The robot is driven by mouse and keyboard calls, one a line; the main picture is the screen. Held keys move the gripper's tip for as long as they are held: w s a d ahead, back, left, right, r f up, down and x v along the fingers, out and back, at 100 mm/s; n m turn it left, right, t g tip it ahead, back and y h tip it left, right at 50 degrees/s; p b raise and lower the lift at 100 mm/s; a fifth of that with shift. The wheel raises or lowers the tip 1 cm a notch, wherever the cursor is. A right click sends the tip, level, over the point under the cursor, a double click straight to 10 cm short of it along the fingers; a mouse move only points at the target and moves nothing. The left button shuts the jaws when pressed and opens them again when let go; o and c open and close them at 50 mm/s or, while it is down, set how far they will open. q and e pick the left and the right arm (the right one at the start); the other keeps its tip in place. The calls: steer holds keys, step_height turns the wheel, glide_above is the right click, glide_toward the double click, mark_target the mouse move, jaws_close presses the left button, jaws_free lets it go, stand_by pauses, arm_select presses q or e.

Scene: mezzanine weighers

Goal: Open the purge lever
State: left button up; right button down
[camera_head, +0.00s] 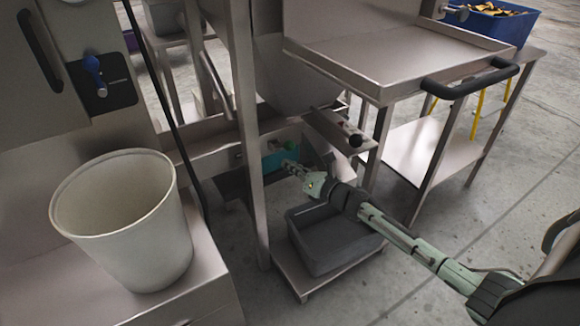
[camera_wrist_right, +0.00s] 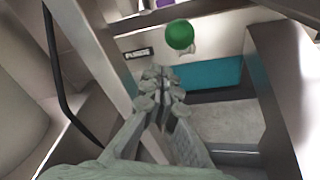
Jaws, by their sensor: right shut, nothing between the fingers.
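A green ball knob (camera_wrist_right: 180,35) on a short pale stem, which looks like the purge lever, stands out from the grey metal panel above a teal strip (camera_wrist_right: 212,77). In the head view the green knob (camera_head: 291,145) is small and lies just beyond my right gripper (camera_head: 288,167). In the wrist view my right gripper (camera_wrist_right: 160,82) is shut and empty. Its fingertips appear below and left of the knob, apart from it. A small label (camera_wrist_right: 137,53), too blurred to read, sits left of the knob. My left gripper is out of view.
A frame post (camera_head: 250,130) stands left of my gripper. A black-knobbed bar (camera_head: 340,132) juts out above right. A grey bin (camera_head: 325,238) sits below on a low shelf. A white bucket (camera_head: 125,222) and blue lever (camera_head: 94,73) are left.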

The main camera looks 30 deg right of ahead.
arm_select(q)
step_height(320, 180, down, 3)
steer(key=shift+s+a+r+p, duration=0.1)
steer(key=shift+p, duration=0.7)
arm_select(e)
steer(key=s+d+r, duration=0.1)
steer(key=s+r, duration=0.5)
steer(key=s, duration=0.1)
steer(key=shift+d, duration=0.25)
